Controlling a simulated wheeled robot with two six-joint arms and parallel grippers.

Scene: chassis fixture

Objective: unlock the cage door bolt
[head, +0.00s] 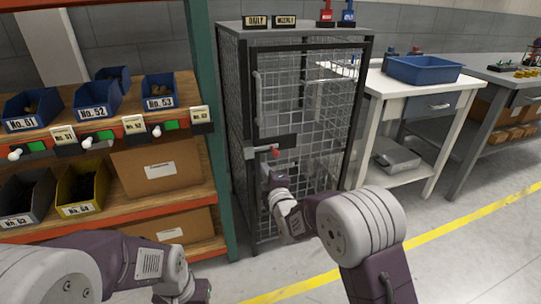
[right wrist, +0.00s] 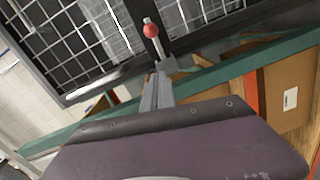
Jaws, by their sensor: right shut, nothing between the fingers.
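The mesh cage door (head: 310,110) is closed in its dark frame. Its bolt (head: 262,147) is a dark plate with a pale rod and a red knob (head: 275,153), at mid height on the door's left side. In the right wrist view the red knob (right wrist: 151,30) sits on a short pale rod just beyond my fingertips. My right gripper (head: 273,174) is shut and empty, just below the knob in the head view. The right wrist view shows its fingers (right wrist: 160,80) together, pointing toward the bolt; whether they touch it is unclear. My left arm is at lower left, its fingers not visible.
An orange and green shelf (head: 224,150) with bins and boxes stands close to the cage's left. A white table (head: 400,86) with a blue tray (head: 424,69) stands to its right. Signs and red and blue items stand on the cage top. Floor in front is clear.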

